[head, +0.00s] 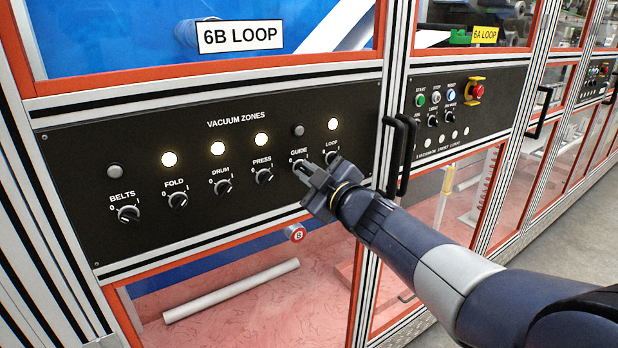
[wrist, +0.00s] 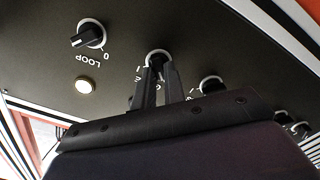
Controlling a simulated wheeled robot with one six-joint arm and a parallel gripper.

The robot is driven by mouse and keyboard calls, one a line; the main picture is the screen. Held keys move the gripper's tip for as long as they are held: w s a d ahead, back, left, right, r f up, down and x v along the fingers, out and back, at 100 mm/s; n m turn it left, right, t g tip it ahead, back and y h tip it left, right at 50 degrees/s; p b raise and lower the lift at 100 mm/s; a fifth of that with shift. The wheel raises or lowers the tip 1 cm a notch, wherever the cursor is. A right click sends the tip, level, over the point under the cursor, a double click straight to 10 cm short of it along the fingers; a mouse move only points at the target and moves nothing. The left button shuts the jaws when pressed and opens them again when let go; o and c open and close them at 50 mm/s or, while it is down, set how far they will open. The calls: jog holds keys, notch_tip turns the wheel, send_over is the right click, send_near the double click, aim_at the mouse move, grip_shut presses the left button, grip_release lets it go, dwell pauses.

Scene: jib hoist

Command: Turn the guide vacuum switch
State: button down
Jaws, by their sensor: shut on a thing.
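The guide vacuum switch (head: 299,165) is a black rotary knob on the black vacuum zones panel (head: 255,198), under the GUIDE label. My gripper (head: 308,173) reaches it from the lower right, with its fingers shut on the knob. The wrist view shows both fingers (wrist: 158,82) on the sides of the guide knob (wrist: 158,58), which they partly hide. The lamp above GUIDE (head: 298,130) is dark. I cannot tell the knob's exact angle behind the fingers.
The loop knob (head: 332,157) is close on the right, also in the wrist view (wrist: 88,36). The press knob (head: 264,176) is on the left. The fold, drum, press and loop lamps glow; the belts lamp (head: 114,171) is dark. Black door handles (head: 398,155) stand out right of the panel.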

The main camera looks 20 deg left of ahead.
jog(key=shift+n, duration=0.4)
jog(key=c, duration=1.5)
grip_release()
jog(key=v, duration=1.1)
jog(key=shift+w, duration=0.1)
jog(key=x, duration=1.1)
